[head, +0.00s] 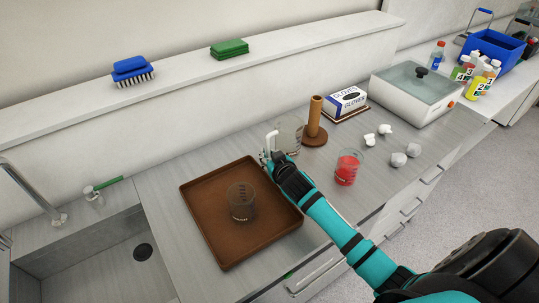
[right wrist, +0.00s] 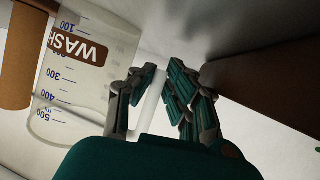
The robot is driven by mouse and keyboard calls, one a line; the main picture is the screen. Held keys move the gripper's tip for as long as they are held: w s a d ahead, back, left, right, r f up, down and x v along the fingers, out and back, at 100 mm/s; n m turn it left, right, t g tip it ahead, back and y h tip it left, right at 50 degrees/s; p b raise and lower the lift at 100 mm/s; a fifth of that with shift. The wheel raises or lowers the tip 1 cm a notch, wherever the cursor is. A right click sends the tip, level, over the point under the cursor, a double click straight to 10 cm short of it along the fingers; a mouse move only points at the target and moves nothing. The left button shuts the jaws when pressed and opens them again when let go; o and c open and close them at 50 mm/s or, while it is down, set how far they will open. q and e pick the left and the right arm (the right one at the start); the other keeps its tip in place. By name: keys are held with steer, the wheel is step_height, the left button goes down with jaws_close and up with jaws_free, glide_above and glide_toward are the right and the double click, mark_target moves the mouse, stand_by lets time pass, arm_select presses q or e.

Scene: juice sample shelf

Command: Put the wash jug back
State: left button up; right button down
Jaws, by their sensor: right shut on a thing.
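The wash jug (head: 291,135) is a clear jug with a white handle, near the back of the counter, between the brown tray and the wooden post. In the right wrist view the jug (right wrist: 85,75) shows its brown WASH label and blue measuring marks. My right gripper (head: 268,158) is at the handle; in the right wrist view its fingers (right wrist: 150,95) are on either side of the pale handle, shut on it. The jug looks roughly upright. I cannot tell whether its base touches the counter. My left gripper is not in view.
The brown tray (head: 205,220) holds a clear beaker (head: 241,203). A wooden post on a round base (head: 315,120) stands close right of the jug. A red-filled beaker (head: 347,168), crumpled white pieces (head: 398,159), a glove box (head: 346,100) and a lidded bath (head: 405,95) lie farther right. The sink (head: 90,260) is left.

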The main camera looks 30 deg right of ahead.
steer(key=shift+f, duration=0.15)
steer(key=c, duration=1.6)
jaws_free()
steer(key=shift+c, duration=0.2)
steer(key=shift+r, duration=0.3)
steer(key=b+v, duration=0.1)
steer(key=v, duration=1.1)
steer(key=shift+f, duration=0.1)
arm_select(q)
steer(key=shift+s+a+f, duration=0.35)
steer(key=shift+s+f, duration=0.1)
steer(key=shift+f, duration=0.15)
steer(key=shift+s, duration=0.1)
arm_select(e)
steer(key=shift+s, duration=0.1)
